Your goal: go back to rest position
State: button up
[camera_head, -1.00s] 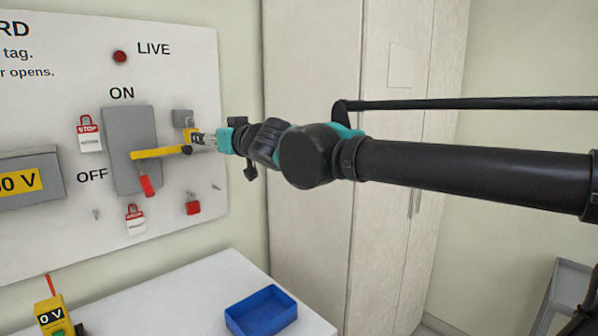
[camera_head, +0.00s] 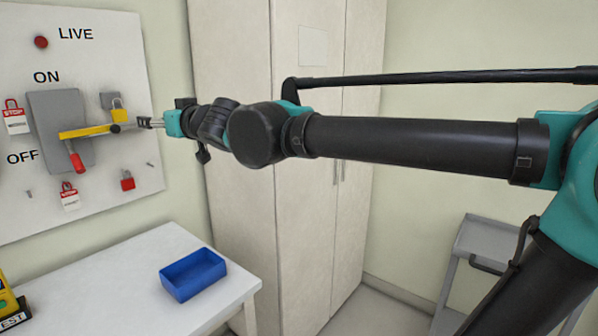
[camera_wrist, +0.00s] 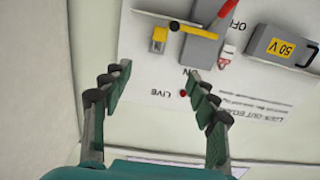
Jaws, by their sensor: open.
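My gripper (camera_head: 150,123) is in front of the board (camera_head: 110,185) at its right side, fingers pointing left. In the wrist view my gripper (camera_wrist: 158,78) has its two fingers spread with nothing between them. A yellow padlock (camera_head: 119,112) is on the board by a small grey block (camera_head: 109,98), just left of the fingertips; it also shows beyond the fingers in the wrist view (camera_wrist: 158,42). A yellow bar (camera_head: 85,132) crosses the grey switch box (camera_head: 58,105), and a red handle (camera_head: 76,163) hangs below it.
A red padlock (camera_head: 127,181) and red-and-white tags (camera_head: 15,122) hang on the board. A blue bin (camera_head: 193,273) sits on the white table (camera_head: 110,270) below. A tall cabinet (camera_head: 232,170) stands behind my arm. A grey cart (camera_head: 485,240) is at the right.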

jog(key=w+d+f+m+t+h, duration=0.1)
jog(key=w+d+f+m+h, duration=0.15)
jog(key=w+d+f, duration=0.35)
jog(key=w+d+f+m+t+h, duration=0.1)
jog(key=w+d+f+h, duration=0.2)
jog(key=d+f, duration=0.35)
jog(key=w+d+f+m+g+h, duration=0.1)
jog(key=d+f+m+h, duration=0.15)
jog(key=d+f, duration=0.55)
jog(key=w+d+f+m+h, duration=0.1)
jog(key=d+f+h, duration=0.3)
jog(key=d, duration=0.7)
jog(key=s+d+f+m+g+h, duration=0.1)
jog(key=s+d+f+g, duration=0.15)
jog(key=d+f, duration=0.6)
jog(key=s+d+f+m+g, duration=0.1)
jog(key=s+d+f+g, duration=0.1)
jog(key=s+d+f, duration=0.3)
jog(key=s+d+f+m+g, duration=0.1)
jog(key=s+d+f+g, duration=0.2)
jog(key=s+f, duration=0.9)
jog(key=s+d, duration=0.1)
jog(key=d, duration=0.2)
jog(key=shift+s+h, duration=0.15)
jog(key=shift+h, duration=0.15)
